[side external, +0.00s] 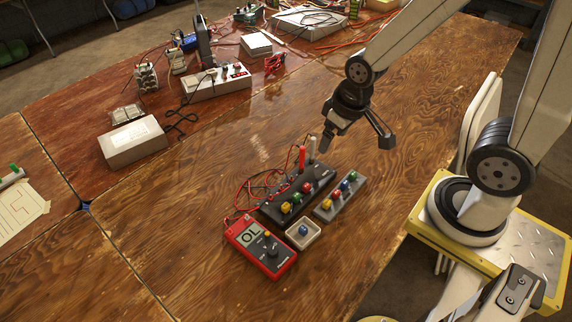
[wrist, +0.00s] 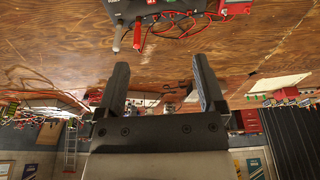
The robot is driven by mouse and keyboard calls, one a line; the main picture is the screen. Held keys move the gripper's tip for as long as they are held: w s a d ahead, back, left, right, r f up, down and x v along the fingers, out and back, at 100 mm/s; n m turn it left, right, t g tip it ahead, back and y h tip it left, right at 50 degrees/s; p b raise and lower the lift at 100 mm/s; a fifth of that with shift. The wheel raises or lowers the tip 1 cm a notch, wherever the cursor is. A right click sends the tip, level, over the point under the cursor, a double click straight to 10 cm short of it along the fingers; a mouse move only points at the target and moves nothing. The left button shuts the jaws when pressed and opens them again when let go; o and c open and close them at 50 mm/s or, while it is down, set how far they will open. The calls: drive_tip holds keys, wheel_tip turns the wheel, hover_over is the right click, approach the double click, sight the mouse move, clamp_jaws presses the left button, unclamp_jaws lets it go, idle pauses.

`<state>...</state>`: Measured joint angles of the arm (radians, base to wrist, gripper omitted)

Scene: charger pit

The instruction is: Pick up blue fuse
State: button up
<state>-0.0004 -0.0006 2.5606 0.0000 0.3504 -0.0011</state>
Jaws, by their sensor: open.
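A small blue fuse (side external: 303,230) lies in a white square tray (side external: 313,238) at the front of the work area in the side external view. Another blue piece (side external: 345,185) sits in the grey rack (side external: 325,213) among yellow, red and green ones. A black fuse box (side external: 270,209) with coloured fuses stands behind them; its edge shows at the top of the wrist view (wrist: 120,8). My gripper (side external: 357,139) is open and empty, raised above and behind the rack. Its two fingers are apart in the wrist view (wrist: 161,72), where no blue fuse can be made out.
A red multimeter (side external: 262,249) reading OL lies left of the tray. A red probe (side external: 302,156) and a grey probe (side external: 311,150) stand up from the black box, with loose leads beside it. A power strip (side external: 217,84) and a pale box (side external: 132,142) lie farther back.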

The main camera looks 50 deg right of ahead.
drive_tip(key=shift+c, duration=0.2)
drive_tip(key=shift+c, duration=1.2)
drive_tip(key=m+g+y, duration=0.3)
drive_tip(key=m+y, duration=0.2)
drive_tip(key=m, duration=1.3)
approach(345, 182)
drive_tip(key=a+f, duration=0.1)
drive_tip(key=shift+s+a+f+h, duration=0.15)
drive_tip(key=shift+a+f, duration=0.1)
drive_tip(key=shift+f, duration=0.4)
drive_tip(key=shift+a+f+h, duration=0.15)
drive_tip(key=shift+a+f, duration=0.1)
drive_tip(key=shift+f, duration=0.45)
